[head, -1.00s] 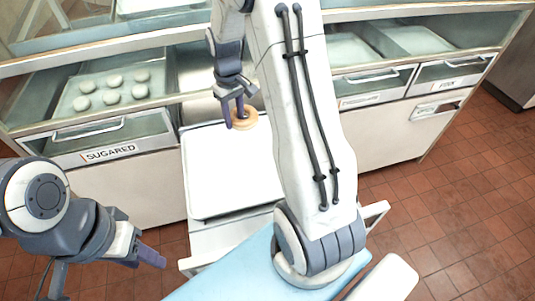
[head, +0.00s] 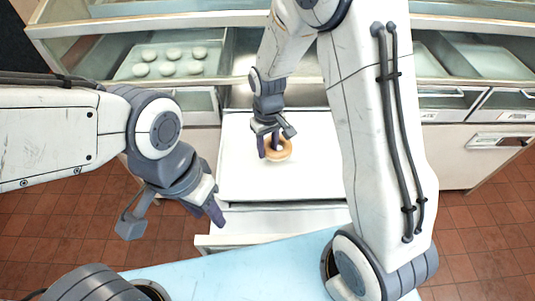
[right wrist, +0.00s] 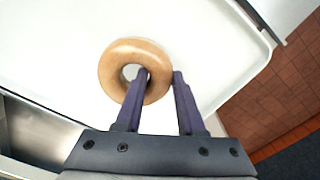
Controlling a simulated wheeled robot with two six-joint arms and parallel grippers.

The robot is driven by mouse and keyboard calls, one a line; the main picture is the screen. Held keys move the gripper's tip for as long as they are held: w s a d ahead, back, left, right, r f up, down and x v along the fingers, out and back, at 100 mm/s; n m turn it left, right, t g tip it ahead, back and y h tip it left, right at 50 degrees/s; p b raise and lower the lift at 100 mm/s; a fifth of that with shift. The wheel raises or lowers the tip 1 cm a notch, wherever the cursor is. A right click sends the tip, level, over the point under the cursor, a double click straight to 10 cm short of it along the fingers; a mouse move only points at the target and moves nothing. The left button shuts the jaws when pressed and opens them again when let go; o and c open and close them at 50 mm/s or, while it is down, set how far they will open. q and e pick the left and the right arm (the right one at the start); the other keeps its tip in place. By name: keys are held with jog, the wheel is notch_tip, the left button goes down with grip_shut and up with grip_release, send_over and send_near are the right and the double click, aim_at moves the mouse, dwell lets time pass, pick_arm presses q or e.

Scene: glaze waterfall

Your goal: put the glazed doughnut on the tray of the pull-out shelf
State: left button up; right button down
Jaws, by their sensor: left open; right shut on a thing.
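The glazed doughnut (head: 284,156) is a golden-brown ring over the right part of the white tray (head: 240,180) on the pull-out shelf (head: 285,221). My right gripper (head: 269,150) is shut on its ring wall. In the right wrist view, one purple finger goes into the hole of the doughnut (right wrist: 112,70) and the other is outside it, with the tray (right wrist: 210,45) beneath. I cannot tell whether the doughnut touches the tray. My left gripper (head: 172,220) is open and empty, in front and to the left of the tray.
Several pale round doughnuts (head: 168,68) lie on a tray in the back left case. Drawers with handles (head: 505,98) line the counter at right. My right arm hides part of the counter. A light blue surface (head: 230,265) is in front of the shelf.

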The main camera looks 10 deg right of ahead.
aim_at(263, 163)
jog(key=shift+w+a+f, duration=0.45)
jog(key=shift+w+a, duration=0.05)
jog(key=shift+a, duration=0.05)
jog(key=shift+f, duration=2)
jog(key=shift+f, duration=0.1)
jog(key=c, duration=0.5)
grip_release()
